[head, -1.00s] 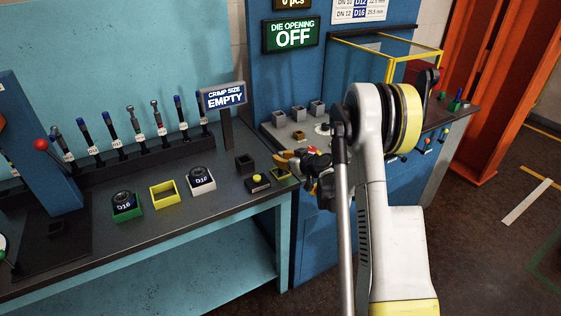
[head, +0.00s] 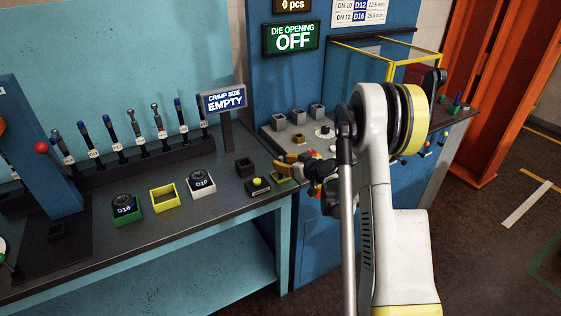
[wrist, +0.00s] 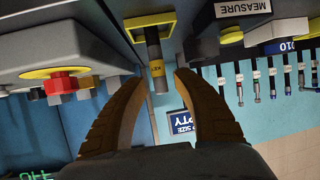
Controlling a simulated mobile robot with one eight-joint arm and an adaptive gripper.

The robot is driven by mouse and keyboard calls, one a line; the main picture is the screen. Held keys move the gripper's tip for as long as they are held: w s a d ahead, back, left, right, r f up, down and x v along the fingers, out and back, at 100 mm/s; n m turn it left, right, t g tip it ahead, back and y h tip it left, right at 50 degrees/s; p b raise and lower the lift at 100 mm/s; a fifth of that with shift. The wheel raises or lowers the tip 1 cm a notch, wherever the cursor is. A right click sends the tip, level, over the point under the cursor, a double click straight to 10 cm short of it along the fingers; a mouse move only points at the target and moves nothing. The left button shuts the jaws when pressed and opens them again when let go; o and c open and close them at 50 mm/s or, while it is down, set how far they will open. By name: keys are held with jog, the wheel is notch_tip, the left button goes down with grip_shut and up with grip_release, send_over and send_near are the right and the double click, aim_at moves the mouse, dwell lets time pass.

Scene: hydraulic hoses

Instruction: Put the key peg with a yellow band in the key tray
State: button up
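The key peg (wrist: 154,52) is a dark grey cylinder with a yellow band marked KEY. In the wrist view, which looks roughly upside down, it stands out from the yellow-edged key tray (wrist: 134,21), its base at the tray. The tray also shows at the right end of the bench in the head view (head: 283,180). My gripper (wrist: 160,77) is open, its two brown fingers on either side of the peg, with visible gaps. In the head view my gripper (head: 290,164) is above the tray, and the peg is hard to make out there.
A black box with a yellow button (head: 258,184) and a dark square holder (head: 245,166) stand just left of the tray. White (head: 202,183), yellow (head: 163,196) and green (head: 126,210) trays line the bench. The blue machine (head: 290,65) stands close behind.

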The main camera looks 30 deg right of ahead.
jog(key=p+v, duration=0.1)
jog(key=v, duration=0.9)
jog(key=s+a+r+g, duration=0.2)
jog(key=s+a+r, duration=0.35)
jog(key=a, duration=0.35)
jog(key=s+a+r+g, duration=0.2)
jog(key=s+a+r, duration=0.3)
jog(key=a, duration=0.4)
jog(key=s+a+r+m+g+h, duration=0.1)
jog(key=s+a, duration=0.1)
jog(key=s, duration=0.6)
jog(key=s+a+r+g+h, duration=0.1)
jog(key=s+a, duration=0.2)
jog(key=s, duration=0.6)
jog(key=shift+s+a+r+m, duration=0.2)
jog(key=shift+s+m, duration=0.15)
jog(key=shift+m, duration=0.05)
